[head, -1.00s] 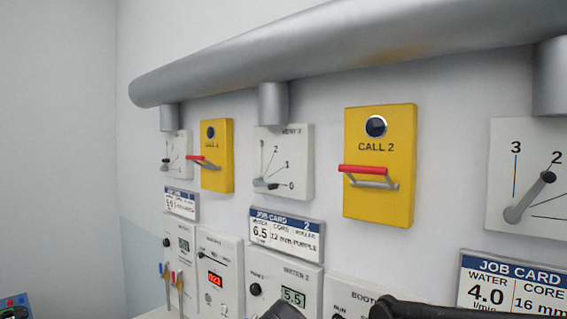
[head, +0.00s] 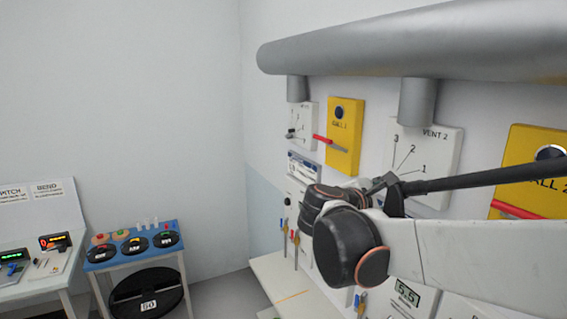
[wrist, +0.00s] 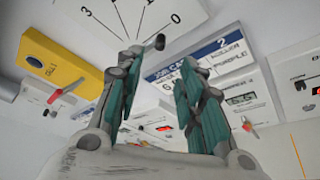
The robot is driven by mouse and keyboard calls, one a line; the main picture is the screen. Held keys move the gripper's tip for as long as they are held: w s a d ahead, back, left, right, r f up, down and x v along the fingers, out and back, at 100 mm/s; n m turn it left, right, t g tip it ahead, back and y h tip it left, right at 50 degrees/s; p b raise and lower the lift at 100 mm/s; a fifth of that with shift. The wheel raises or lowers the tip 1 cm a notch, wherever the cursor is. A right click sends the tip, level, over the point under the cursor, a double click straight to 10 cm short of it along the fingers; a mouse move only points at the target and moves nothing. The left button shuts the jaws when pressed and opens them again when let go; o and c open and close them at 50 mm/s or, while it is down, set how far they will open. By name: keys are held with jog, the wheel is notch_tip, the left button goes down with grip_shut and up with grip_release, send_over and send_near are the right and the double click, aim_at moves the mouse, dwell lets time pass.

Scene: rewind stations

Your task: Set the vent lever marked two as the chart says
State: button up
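The vent 2 panel (head: 442,150) is a white wall dial marked 3, 2 and 1 in the head view; my arm crosses in front of its lower part and hides the lever there. In the wrist view the dial (wrist: 110,28) fills the top, with numbers from 3 to 0. Its lever (wrist: 158,42) has a dark knob lying on the 0 side; the pivot end is hidden behind a finger. My gripper (wrist: 162,58) is open and empty, its teal-padded fingers apart just below the knob in the picture. No chart is readable.
A grey pipe (head: 420,45) runs above the panels. Yellow call boxes with red handles stand either side, call 1 (head: 345,130) on the left and call 2 (head: 525,150) on the right. Job card 2 (wrist: 222,45) is beside the right finger. A blue table (head: 135,255) stands at left.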

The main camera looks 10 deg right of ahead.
jog(key=p+x, duration=0.2)
jog(key=x, duration=1)
jog(key=shift+w+d, duration=0.15)
jog(key=shift+w, duration=0.15)
jog(key=shift+f, duration=0.1)
grip_shut()
